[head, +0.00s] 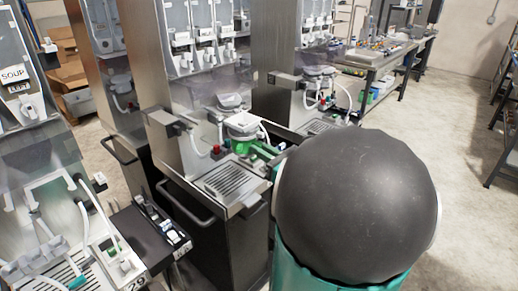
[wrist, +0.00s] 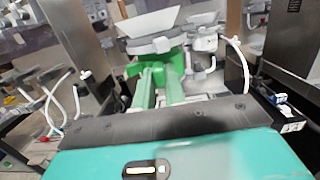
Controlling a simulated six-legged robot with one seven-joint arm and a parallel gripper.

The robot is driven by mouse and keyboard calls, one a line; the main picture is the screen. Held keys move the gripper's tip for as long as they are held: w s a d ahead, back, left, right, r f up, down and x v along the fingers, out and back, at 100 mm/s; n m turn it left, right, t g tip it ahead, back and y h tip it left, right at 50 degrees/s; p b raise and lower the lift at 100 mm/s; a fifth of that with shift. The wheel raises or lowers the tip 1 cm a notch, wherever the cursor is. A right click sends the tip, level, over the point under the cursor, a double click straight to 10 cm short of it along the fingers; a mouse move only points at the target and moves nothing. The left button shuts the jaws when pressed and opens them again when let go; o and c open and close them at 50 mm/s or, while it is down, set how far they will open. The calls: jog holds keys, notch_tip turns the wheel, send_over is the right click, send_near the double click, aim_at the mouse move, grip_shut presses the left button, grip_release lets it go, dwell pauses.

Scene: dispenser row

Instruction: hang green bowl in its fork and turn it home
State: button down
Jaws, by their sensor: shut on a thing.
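The green bowl (wrist: 160,24) is a shallow pale dish with green on its side and below it, at the top middle of the wrist view. In the head view it (head: 241,122) sits at the front of the middle dispenser, above the drip tray. My gripper (wrist: 162,75) is shut on it, with two green bars reaching up to its underside. The fork is hard to pick out behind the bowl. I cannot tell whether the bowl is seated there or turned.
The middle dispenser's slotted drip tray (head: 228,181) lies below the bowl. Other dispensers stand left and behind, with white hoses and taps. A second pale dish (head: 231,101) is behind the bowl. A workbench (head: 375,62) stands further back.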

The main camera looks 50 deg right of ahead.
jog(key=shift+w, duration=4.2)
jog(key=shift+w+a, duration=0.1)
jog(key=shift+w, duration=1.85)
jog(key=shift+w, duration=0.2)
jog(key=shift+w, duration=1.3)
jog(key=shift+w, duration=0.1)
jog(key=shift+w, duration=1.4)
jog(key=shift+w, duration=0.1)
jog(key=shift+a+f, duration=0.1)
jog(key=shift+f, duration=0.05)
